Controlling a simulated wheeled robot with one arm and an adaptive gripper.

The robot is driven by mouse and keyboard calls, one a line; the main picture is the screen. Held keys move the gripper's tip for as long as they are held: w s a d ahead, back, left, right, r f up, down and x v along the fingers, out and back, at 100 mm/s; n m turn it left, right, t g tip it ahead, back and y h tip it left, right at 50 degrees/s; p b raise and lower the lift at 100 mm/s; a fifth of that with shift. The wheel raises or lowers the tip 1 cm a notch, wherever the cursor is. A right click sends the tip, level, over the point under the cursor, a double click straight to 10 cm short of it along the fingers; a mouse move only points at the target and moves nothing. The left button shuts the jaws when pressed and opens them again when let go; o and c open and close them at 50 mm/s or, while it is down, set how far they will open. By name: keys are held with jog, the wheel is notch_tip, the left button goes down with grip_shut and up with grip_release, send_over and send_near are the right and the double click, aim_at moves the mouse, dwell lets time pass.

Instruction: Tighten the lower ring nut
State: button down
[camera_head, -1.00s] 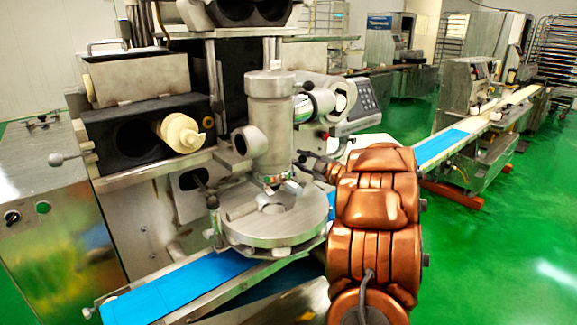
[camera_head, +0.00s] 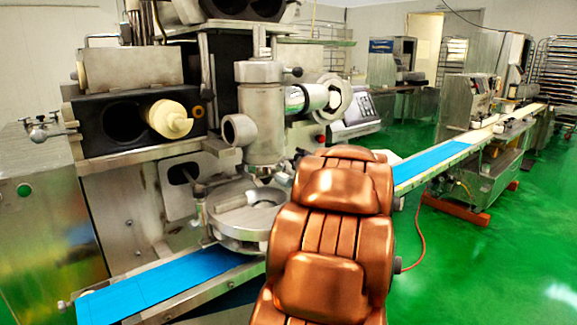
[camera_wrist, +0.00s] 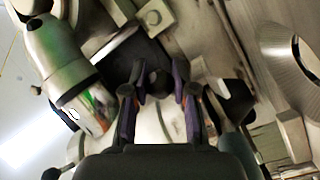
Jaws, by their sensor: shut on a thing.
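The vertical steel cylinder (camera_head: 262,115) of the machine stands above a round steel table. The lower ring nut (camera_head: 262,169) is around the cylinder's bottom end, and is small and partly hidden by my copper-coloured arm. In the head view my gripper is hidden behind that arm. In the wrist view the two purple-padded fingers of my gripper (camera_wrist: 160,76) are closed around a dark rounded knob (camera_wrist: 159,83). I cannot tell for certain which part the knob belongs to.
The round steel table (camera_head: 243,219) is just below the nut. A blue conveyor belt (camera_head: 160,287) runs under it. A horizontal cylinder (camera_head: 312,97) and control panel (camera_head: 356,108) are close on the right. Green floor (camera_head: 480,265) is free farther right.

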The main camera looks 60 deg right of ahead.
jog(key=shift+a+r, duration=0.1)
jog(key=shift+r, duration=0.05)
dwell(0.3)
jog(key=c, duration=0.9)
grip_release()
jog(key=shift+s, duration=0.15)
jog(key=shift+s+a, duration=0.2)
jog(key=shift+v, duration=3.6)
jog(key=shift+a, duration=0.1)
jog(key=shift+c, duration=0.2)
